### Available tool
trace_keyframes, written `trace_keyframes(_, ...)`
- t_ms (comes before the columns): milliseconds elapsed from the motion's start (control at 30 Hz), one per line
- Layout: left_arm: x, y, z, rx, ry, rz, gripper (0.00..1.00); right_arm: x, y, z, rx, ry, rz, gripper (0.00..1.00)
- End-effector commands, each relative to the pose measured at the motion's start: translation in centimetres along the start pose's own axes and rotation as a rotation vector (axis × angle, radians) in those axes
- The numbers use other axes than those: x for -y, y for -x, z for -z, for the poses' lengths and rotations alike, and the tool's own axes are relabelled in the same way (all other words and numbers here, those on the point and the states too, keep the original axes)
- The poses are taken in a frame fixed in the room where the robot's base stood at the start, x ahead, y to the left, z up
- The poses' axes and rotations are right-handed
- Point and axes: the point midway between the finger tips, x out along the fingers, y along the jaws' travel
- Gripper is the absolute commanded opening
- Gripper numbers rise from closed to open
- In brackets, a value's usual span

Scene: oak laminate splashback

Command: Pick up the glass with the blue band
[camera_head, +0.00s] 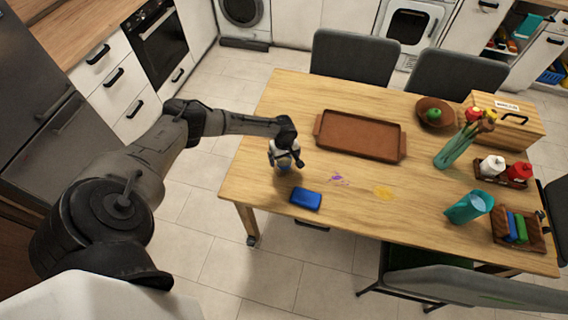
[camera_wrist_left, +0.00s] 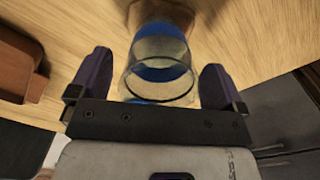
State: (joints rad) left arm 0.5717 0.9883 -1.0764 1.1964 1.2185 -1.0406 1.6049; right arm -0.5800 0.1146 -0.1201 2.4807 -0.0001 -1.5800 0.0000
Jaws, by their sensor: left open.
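The glass with the blue band (camera_wrist_left: 160,62) stands between the two open fingers of my left gripper (camera_wrist_left: 158,85) in the left wrist view. The glass is clear, with a blue band showing through its wall. A gap shows between each finger and the glass. In the head view my left gripper (camera_head: 286,160) is over the left end of the wooden table (camera_head: 262,195), pointing down around the glass, which it mostly hides. My right gripper does not show.
A blue sponge-like block (camera_head: 306,199) lies just in front of the gripper. A brown tray (camera_head: 360,136) lies to the right.

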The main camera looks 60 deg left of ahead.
Motion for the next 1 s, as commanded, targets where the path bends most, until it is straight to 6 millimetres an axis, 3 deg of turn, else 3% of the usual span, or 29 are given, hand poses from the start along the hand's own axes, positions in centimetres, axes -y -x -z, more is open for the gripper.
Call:
trace_keyframes(400, 0.01, -1.00, 0.03, -0.001, -0.001, 0.000, 0.94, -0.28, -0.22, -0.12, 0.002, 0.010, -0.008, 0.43)
trace_keyframes(1000, 0.00, -0.96, 0.04, -0.001, -0.001, 0.000, 0.38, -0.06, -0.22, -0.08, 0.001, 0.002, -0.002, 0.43)
